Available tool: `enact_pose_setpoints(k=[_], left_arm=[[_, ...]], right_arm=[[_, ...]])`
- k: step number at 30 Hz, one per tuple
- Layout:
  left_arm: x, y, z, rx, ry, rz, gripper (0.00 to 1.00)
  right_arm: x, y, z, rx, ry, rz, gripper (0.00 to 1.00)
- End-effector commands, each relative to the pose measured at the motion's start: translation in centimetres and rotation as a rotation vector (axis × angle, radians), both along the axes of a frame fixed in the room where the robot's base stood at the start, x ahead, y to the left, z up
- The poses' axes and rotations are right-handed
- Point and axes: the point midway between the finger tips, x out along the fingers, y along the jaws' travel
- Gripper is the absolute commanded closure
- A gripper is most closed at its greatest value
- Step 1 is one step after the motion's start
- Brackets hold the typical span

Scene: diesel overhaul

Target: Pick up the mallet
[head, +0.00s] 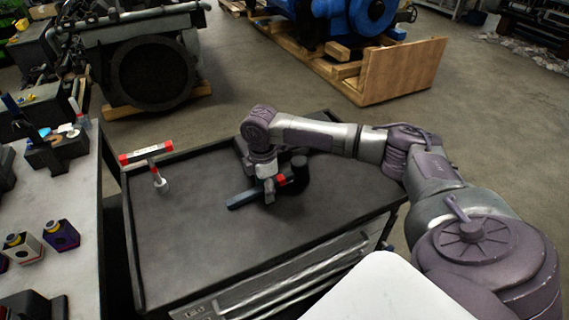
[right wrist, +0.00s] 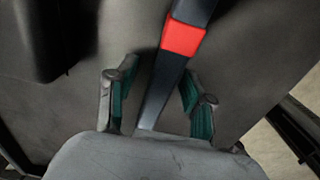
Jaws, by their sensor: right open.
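The mallet's blue-grey handle (head: 243,198) with a red band lies on the dark top of the tool cart. A dark cylinder (head: 300,162) at its red-banded end looks like the head, partly lost in shadow. My right gripper (head: 268,187) points down over the handle. In the right wrist view the handle (right wrist: 164,88) runs between the two open, green-padded fingers (right wrist: 157,88), with a gap on each side; the red band is just beyond the fingertips and the head is out of frame. My left gripper is not in view.
A red-ended, pale-middled object (head: 146,152) stands at the cart's left rear. The cart top (head: 190,225) is clear at front left and has a raised rim. A grey bench (head: 75,200) with small bottles stands left. A dark block (right wrist: 50,40) is near the fingers.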

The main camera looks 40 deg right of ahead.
Motion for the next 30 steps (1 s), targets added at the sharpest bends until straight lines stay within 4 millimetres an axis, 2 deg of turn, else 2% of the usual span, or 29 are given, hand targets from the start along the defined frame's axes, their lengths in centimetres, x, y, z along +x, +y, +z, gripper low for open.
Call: enact_pose_setpoints(k=[1,10,23,30], left_arm=[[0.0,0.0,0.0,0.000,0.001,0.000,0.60],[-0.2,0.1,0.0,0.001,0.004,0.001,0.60],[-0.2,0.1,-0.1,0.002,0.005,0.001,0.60],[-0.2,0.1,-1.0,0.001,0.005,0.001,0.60]], right_arm=[[0.0,0.0,0.0,0.000,0.000,0.000,0.51],[0.0,0.0,0.0,0.000,0.000,0.000,1.00],[0.1,0.0,0.2,0.000,-0.003,0.000,1.00],[0.1,0.0,2.1,0.001,-0.005,-0.001,1.00]])
